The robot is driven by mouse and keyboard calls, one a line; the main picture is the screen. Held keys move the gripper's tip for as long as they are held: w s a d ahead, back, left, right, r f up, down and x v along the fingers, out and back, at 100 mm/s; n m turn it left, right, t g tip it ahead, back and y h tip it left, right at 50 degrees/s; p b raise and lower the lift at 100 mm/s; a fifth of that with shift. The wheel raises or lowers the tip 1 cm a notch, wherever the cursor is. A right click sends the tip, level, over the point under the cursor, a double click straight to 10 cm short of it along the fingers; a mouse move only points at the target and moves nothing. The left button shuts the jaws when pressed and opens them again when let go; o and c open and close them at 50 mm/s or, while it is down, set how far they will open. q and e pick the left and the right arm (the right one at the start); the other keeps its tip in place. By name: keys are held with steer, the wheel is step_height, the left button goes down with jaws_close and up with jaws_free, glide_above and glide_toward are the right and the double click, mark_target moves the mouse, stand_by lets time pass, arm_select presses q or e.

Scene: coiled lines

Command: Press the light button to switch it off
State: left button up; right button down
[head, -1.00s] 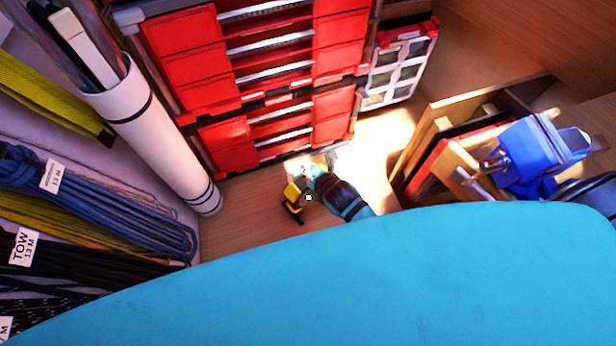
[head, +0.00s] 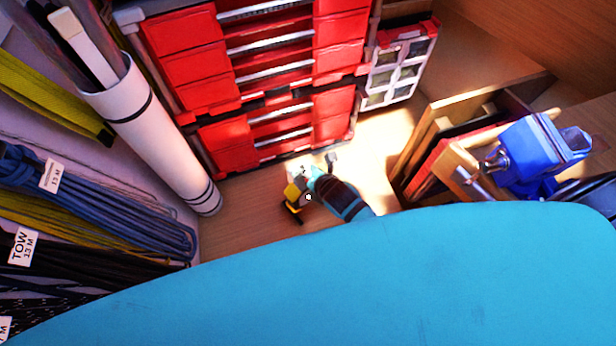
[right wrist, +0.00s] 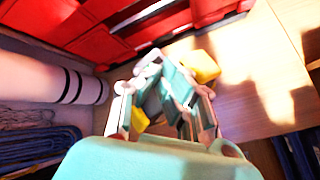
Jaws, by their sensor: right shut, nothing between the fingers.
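A small yellow and black lamp (head: 294,194) stands on the wooden floor in front of the red drawers. Yellow parts of it show in the right wrist view (right wrist: 201,66), beyond and beside the fingers. My right gripper (head: 308,172), teal with pale fingers, is right at the lamp, on its right side in the head view. Its fingers also show in the right wrist view (right wrist: 168,78); they are shut and empty. The light button is hidden or too small to make out, and I cannot tell whether the fingers touch it. My left gripper is out of view.
Red drawer units (head: 225,90) stand behind the lamp. A white tube (head: 150,130) and coiled ropes (head: 100,205) are at the left. A blue vise (head: 535,155) and wooden boards (head: 440,130) are at the right. Some floor (head: 240,205) is clear.

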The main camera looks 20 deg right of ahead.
steer(key=shift+f, duration=0.2)
stand_by(0.4)
steer(key=shift+r+p, duration=0.6)
steer(key=shift+p, duration=0.15)
step_height(320, 180, up, 6)
steer(key=p, duration=0.6)
steer(key=shift+p, duration=0.35)
